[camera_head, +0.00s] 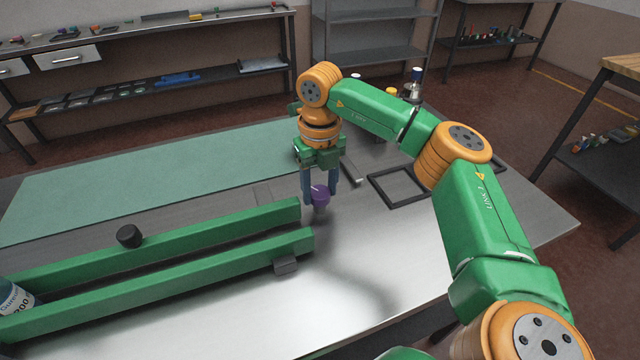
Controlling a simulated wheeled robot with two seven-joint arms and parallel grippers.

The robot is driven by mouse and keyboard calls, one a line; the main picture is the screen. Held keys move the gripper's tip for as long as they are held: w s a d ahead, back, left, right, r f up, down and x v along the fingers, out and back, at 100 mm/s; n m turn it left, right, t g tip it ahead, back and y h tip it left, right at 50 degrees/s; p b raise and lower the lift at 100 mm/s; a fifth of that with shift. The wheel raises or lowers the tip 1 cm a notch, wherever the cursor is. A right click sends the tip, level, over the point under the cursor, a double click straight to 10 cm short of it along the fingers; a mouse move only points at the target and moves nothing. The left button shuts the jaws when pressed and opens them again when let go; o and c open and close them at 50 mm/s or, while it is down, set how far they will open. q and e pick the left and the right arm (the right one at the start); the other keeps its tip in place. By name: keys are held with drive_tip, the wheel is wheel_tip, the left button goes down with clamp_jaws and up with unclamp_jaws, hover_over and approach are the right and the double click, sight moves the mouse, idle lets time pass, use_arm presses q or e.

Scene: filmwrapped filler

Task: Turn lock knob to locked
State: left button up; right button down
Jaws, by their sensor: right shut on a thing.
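A small purple knob (320,195) with a thin light mark on it is near the right ends of the two green rails. My right gripper (319,188) points down from above and is shut on the purple knob, its dark blue fingers on either side. The fingers hide part of the knob, and I cannot tell whether its mark stands at locked. My left gripper is not in view.
The near green rail (180,283) has a dark grey block (286,265) on its side. A labelled container (14,298) stands between the rails at far left. A black square frame (398,187) lies right of the gripper. The metal tabletop (370,290) in front is clear.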

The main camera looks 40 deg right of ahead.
sight(320, 191)
drive_tip(key=m+p, duration=0.1)
drive_tip(key=m, duration=0.5)
drive_tip(key=shift+m, duration=0.3)
idle(0.4)
drive_tip(key=shift+c, duration=1.3)
unclamp_jaws()
wheel_tip(320, 191, up, 7)
drive_tip(key=shift+r, duration=0.1)
